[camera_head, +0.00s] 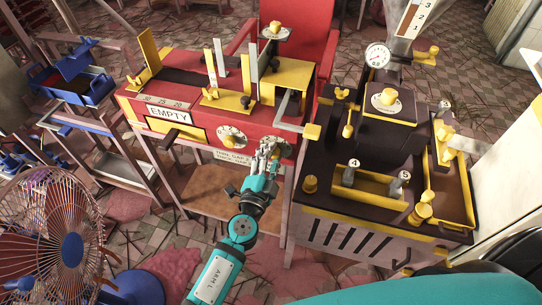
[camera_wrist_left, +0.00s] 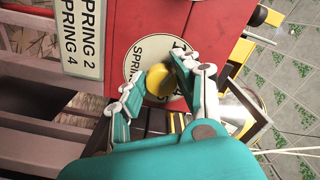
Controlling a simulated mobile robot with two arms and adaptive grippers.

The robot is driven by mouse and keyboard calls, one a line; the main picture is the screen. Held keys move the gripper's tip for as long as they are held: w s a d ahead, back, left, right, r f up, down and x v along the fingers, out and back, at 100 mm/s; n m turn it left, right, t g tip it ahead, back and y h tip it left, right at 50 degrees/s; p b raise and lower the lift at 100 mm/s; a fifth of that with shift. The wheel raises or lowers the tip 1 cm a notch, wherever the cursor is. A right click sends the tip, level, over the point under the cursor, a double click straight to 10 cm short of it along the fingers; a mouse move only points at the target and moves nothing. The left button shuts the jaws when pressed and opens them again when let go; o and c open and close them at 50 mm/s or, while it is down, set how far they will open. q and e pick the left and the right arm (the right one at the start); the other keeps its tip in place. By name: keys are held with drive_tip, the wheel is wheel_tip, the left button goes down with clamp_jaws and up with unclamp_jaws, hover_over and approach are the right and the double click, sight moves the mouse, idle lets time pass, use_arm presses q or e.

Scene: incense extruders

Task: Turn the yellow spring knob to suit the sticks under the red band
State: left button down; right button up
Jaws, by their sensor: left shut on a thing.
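The yellow spring knob (camera_wrist_left: 157,78) sits on a round white dial plate (camera_wrist_left: 135,62) marked "SPRING", on the front of the red machine (camera_head: 190,115). My left gripper (camera_head: 268,153) is at the right dial in the head view and mostly covers the knob there. In the left wrist view the fingers of my left gripper (camera_wrist_left: 152,88) are on either side of the knob and shut on it. The dial's numbers are partly hidden by a finger. I cannot make out a red band or sticks. My right gripper is out of view.
A second dial (camera_head: 232,137) is left of my gripper, with an "EMPTY" sign (camera_head: 168,114) further left. A label reading "SPRING 2, SPRING 4" (camera_wrist_left: 82,35) is beside the dial. A dark machine (camera_head: 375,170) stands right; a fan (camera_head: 55,230) stands front left.

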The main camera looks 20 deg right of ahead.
use_arm(q)
drive_tip(key=shift+a+m, duration=0.1)
drive_tip(key=shift+m, duration=2.9)
drive_tip(key=c, duration=1)
unclamp_jaws()
drive_tip(key=shift+o, duration=0.2)
drive_tip(key=shift+r, duration=0.1)
drive_tip(key=v, duration=1.2)
